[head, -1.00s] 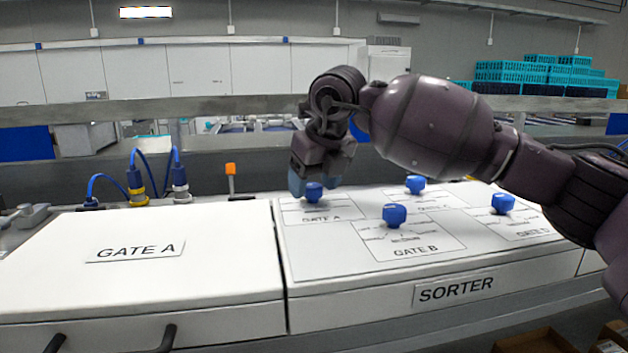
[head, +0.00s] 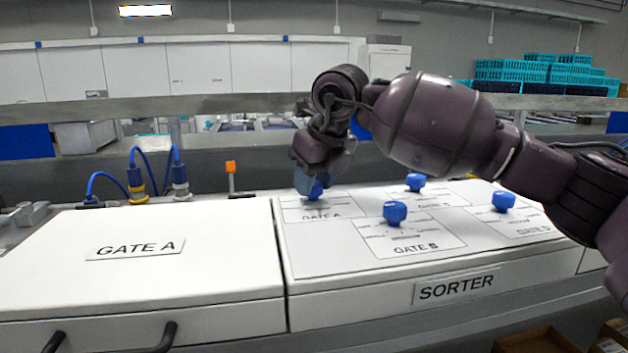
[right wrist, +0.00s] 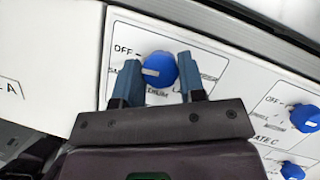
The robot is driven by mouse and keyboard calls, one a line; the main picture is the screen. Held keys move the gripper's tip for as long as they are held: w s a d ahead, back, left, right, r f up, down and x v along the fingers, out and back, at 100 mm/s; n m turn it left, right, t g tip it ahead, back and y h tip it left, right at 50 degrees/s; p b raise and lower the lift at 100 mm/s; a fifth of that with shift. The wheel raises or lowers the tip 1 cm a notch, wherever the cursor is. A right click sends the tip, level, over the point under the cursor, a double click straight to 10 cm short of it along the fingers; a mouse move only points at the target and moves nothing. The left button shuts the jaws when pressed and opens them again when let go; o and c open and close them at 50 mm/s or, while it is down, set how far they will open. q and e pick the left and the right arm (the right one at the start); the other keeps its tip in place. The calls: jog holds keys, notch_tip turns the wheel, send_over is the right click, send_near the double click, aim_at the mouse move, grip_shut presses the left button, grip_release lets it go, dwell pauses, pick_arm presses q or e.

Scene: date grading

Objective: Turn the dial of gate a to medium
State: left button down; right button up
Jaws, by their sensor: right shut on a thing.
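The gate A dial (right wrist: 158,70) is a round blue knob on a white label panel. It also shows in the head view (head: 316,190), under my right gripper (head: 312,184). In the right wrist view the two blue-grey fingers of my right gripper (right wrist: 159,78) stand on either side of the knob, shut on it. The knob's white mark points left and slightly down in that view, towards the left side of the label. OFF is readable at upper left. The words for small and medium are partly covered by the fingers, and the right-hand word is mostly hidden. My left gripper is not in view.
The gate B dial (head: 395,213), gate C dial (head: 415,182) and gate D dial (head: 502,201) stand close by on the sorter panel (head: 335,262). A white GATE A cover (head: 200,280) lies left. An orange-tipped post (head: 231,172) rises behind.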

jog(key=n+g+y, duration=0.1)
jog(key=n, duration=0.5)
jog(key=n+g, duration=0.1)
jog(key=n, duration=0.1)
jog(key=shift+w+r+n+g+y, duration=0.15)
jog(key=shift+n+g+y, duration=0.15)
jog(key=shift+y, duration=0.1)
jog(key=n+g, duration=0.2)
jog(key=n, duration=0.2)
jog(key=shift+n, duration=0.3)
jog(key=shift+w+n+g+h, duration=0.1)
jog(key=shift+n+g+h, duration=0.35)
jog(key=shift+n, duration=1.35)
jog(key=o, duration=0.9)
jog(key=shift+g, duration=0.25)
jog(key=v, duration=1)
jog(key=shift+d+r, duration=0.2)
jog(key=shift+r, duration=0.15)
